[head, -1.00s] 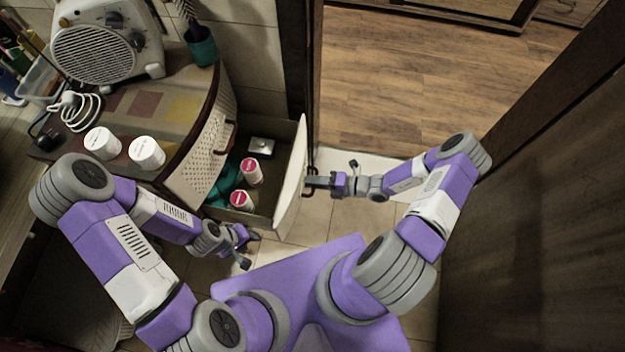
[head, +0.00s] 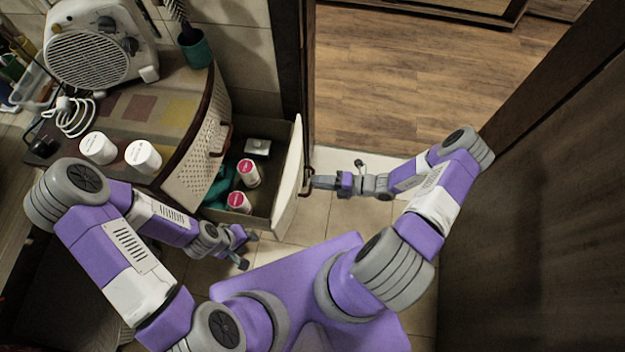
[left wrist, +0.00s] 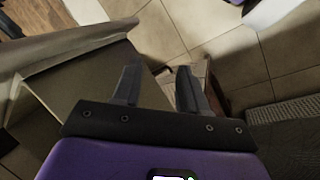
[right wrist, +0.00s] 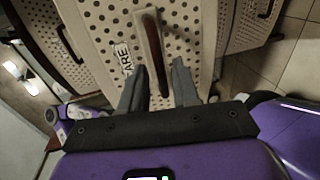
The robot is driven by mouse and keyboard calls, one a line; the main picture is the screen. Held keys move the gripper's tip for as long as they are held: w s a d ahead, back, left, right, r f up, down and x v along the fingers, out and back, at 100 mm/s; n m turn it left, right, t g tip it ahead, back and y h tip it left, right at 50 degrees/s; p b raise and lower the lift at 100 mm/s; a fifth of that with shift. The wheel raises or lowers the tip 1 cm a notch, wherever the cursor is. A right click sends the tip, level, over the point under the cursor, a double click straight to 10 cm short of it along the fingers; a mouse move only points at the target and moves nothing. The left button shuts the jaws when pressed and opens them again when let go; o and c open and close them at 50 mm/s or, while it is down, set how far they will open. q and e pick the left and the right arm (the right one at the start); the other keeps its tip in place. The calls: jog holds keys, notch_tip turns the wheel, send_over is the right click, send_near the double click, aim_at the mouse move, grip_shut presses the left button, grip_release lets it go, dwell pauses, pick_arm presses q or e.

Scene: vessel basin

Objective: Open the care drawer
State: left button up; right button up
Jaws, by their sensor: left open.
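The care drawer (head: 290,190) stands pulled out from the cabinet in the head view. Its perforated front (right wrist: 105,30) with a "CARE" label faces the right wrist view. The red-brown drawer handle (right wrist: 152,45) runs up that view, ahead of and between the fingers. My right gripper (head: 312,183) is at the handle, its fingers apart, with small gaps showing beside the bar in the right wrist view (right wrist: 159,66). My left gripper (head: 250,248) is open and empty near the drawer's near side; its spread fingers show in the left wrist view (left wrist: 159,66).
Inside the drawer are two pink-topped containers (head: 248,172), a teal item and a small grey box (head: 257,149). The cabinet top (head: 160,105) carries a heater (head: 88,58), two white jars (head: 143,157) and a teal cup (head: 196,48). A dark wall stands at right.

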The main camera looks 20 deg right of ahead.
jog(key=v, duration=0.4)
jog(key=shift+s+d+r, duration=0.1)
jog(key=shift+s+d, duration=0.1)
jog(key=shift+d, duration=0.05)
jog(key=s+a+f+n+g+h, duration=0.1)
jog(key=s+a+n+g+h, duration=0.35)
jog(key=n, duration=0.95)
jog(key=s+a+f+n+g+h, duration=0.1)
jog(key=s+a+n+g+h, duration=0.35)
jog(key=n, duration=0.95)
jog(key=a+r+n, duration=0.1)
jog(key=n, duration=0.3)
jog(key=w+a+n+t, duration=0.1)
jog(key=n, duration=0.2)
jog(key=a+r+n, duration=0.1)
jog(key=n, duration=0.3)
jog(key=shift+w+a+r+n+t, duration=0.2)
jog(key=shift+a+r+n+t, duration=0.05)
jog(key=shift+r+n+t, duration=0.1)
